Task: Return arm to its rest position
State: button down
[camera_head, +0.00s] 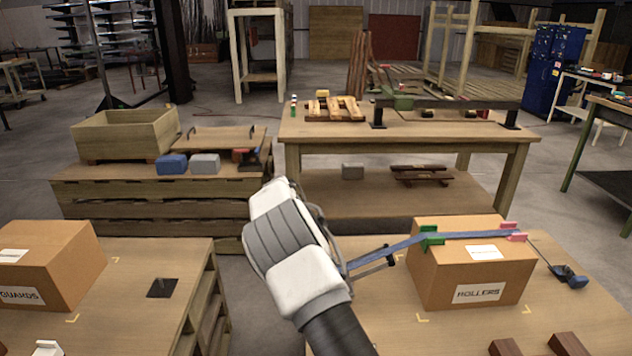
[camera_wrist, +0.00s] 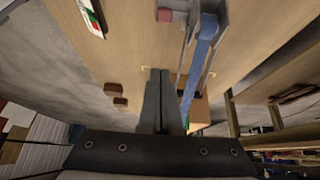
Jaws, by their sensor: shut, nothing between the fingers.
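My arm (camera_head: 295,250), white and dark grey, rises from the bottom middle of the head view, in front of the gap between the two front tables. My gripper is not clearly visible there. In the wrist view the two dark fingers of my gripper (camera_wrist: 159,75) are together, with nothing between them. A wooden tabletop (camera_wrist: 125,45) lies beyond the fingers. A blue strap (camera_wrist: 200,60) runs close to their right side in the picture; I cannot tell whether they touch.
A carton marked ROLLERS (camera_head: 465,270) stands on the right front table, with a blue strap (camera_head: 470,235) over its top. A second carton (camera_head: 50,262) stands at left. A wooden crate (camera_head: 125,135) and a workbench (camera_head: 410,145) are behind. Grey floor (camera_head: 215,75) lies between the furniture.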

jog(key=s+d+r+n+t+y, duration=0.1)
jog(key=s+d+r+n+y, duration=0.25)
jog(key=s+r, duration=0.5)
jog(key=s+d+r+n+y, duration=0.2)
jog(key=s+d+r+n, duration=0.3)
jog(key=r, duration=0.6)
jog(key=s+r+n+t, duration=0.1)
jog(key=s+n+t, duration=0.15)
jog(key=s, duration=0.55)
jog(key=s+r+n+t+p, duration=0.1)
jog(key=s+n, duration=0.3)
jog(key=s, duration=0.4)
jog(key=s+r+n+t, duration=0.1)
jog(key=s+r+n, duration=0.15)
jog(key=s, duration=0.65)
notch_tip(320, 180, up, 16)
jog(key=p, duration=1.7)
jog(key=shift+w+r+y, duration=0.25)
jog(key=shift+w+y, duration=0.05)
jog(key=shift+y, duration=0.15)
